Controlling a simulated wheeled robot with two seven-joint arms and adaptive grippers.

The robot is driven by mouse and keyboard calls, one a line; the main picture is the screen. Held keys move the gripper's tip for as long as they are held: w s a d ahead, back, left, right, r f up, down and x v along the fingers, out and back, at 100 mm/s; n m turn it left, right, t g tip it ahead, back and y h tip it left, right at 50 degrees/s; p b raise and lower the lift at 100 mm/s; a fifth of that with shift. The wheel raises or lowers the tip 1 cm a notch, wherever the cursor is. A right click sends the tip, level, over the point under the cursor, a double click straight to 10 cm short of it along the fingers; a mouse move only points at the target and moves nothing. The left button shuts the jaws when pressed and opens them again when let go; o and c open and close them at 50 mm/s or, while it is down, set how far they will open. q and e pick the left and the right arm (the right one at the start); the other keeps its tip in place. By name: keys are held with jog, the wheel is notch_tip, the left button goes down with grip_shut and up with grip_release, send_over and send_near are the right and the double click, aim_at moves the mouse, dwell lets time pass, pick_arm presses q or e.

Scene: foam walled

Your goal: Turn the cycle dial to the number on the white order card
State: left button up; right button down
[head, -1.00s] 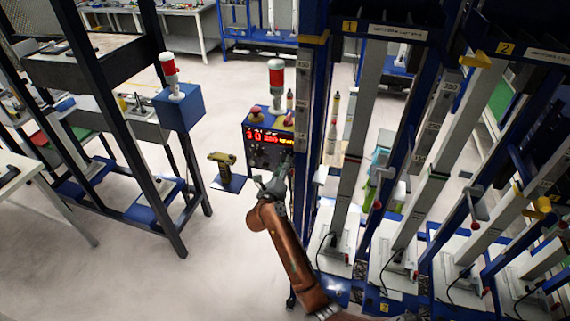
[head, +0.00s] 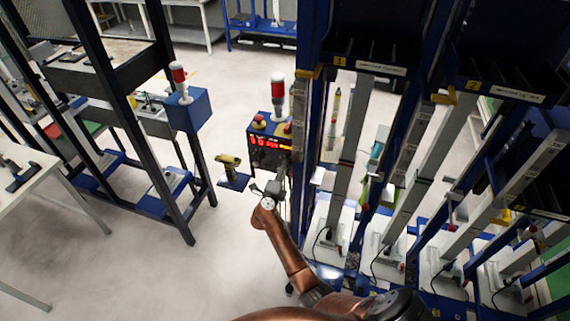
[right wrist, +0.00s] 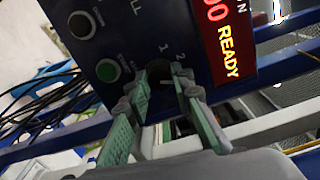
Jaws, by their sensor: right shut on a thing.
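The control box (head: 262,153) stands left of the blue rack post, with a lit red display on its front. In the right wrist view, its dark panel (right wrist: 125,40) shows the word READY, a green button (right wrist: 108,70) and a dark knob (right wrist: 81,24). The cycle dial (right wrist: 161,88) is a dark round knob with the figures 1 and 2 near it. My right gripper (right wrist: 163,76) is shut on the dial, one green-padded finger on each side, hiding part of it. In the head view my right gripper (head: 274,184) is at the box's lower front. I cannot make out the white order card. My left gripper is out of view.
Blue rack posts and slanted grey rails (head: 352,117) stand close on the right of my arm. A yellow tool (head: 229,161) is left of the box. A dark shelf frame (head: 130,110) stands further left. Open floor (head: 120,265) lies at lower left.

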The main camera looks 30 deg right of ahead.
jog(key=shift+a+f, duration=0.1)
dwell(0.4)
jog(key=c, duration=1.7)
grip_release()
jog(key=v, duration=0.7)
jog(key=shift+s+a, duration=0.1)
jog(key=shift+a, duration=0.05)
